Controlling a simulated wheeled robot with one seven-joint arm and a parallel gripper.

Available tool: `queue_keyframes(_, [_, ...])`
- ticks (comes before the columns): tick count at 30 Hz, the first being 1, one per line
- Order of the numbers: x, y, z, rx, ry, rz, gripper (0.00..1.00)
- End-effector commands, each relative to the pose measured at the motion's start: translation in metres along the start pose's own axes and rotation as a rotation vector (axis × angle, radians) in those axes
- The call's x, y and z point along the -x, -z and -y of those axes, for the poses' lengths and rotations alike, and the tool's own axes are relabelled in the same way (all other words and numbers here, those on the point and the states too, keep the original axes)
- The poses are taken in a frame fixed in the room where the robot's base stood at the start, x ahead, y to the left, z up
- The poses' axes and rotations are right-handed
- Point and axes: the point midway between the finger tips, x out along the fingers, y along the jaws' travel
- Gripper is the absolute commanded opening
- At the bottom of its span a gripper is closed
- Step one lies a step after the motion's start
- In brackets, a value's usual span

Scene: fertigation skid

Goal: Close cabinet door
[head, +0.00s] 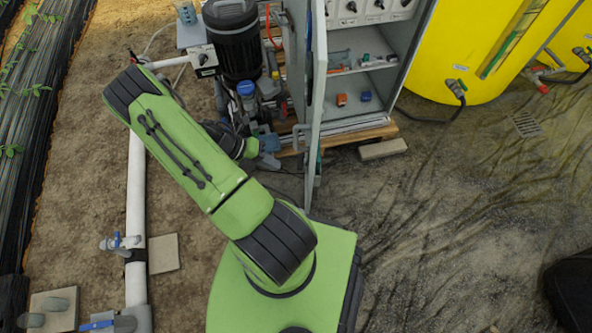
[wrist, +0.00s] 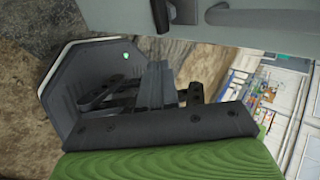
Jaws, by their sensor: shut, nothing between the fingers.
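The cabinet (head: 355,50) stands open at the top centre of the head view. Its grey door (head: 318,75) is swung out toward me and shows nearly edge-on. A handle (head: 298,135) sits low on the door's left side. In the wrist view the pale door panel (wrist: 290,22) crosses the top, with the dark handle (wrist: 240,17) on it. My gripper (head: 272,152) is on the left side of the door, close to the handle. In the wrist view the gripper's dark fingers (wrist: 160,78) are together and empty, a little apart from the handle.
A black pump motor (head: 235,40) and pipework stand left of the cabinet. A wooden pallet (head: 342,138) and a flat block (head: 382,149) lie at its foot. Yellow tanks (head: 460,45) stand at right. A white pipe (head: 136,210) runs along the left. The wet floor right of the door is open.

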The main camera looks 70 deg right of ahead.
Motion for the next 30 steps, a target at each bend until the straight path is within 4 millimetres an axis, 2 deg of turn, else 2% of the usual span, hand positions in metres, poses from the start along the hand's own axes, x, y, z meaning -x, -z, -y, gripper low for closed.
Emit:
queue_keyframes(1, [-0.014,0.001,-0.002,0.000,0.002,-0.005,0.00])
queue_keyframes(8, [-0.064,0.001,-0.002,-0.001,0.001,-0.004,0.00])
queue_keyframes(12, [-0.079,0.001,0.017,-0.003,-0.001,-0.003,0.00])
queue_keyframes(18, [-0.086,0.001,0.026,-0.001,-0.002,0.000,0.00])
queue_keyframes(30, [-0.086,0.001,0.027,-0.001,-0.001,0.000,0.00])
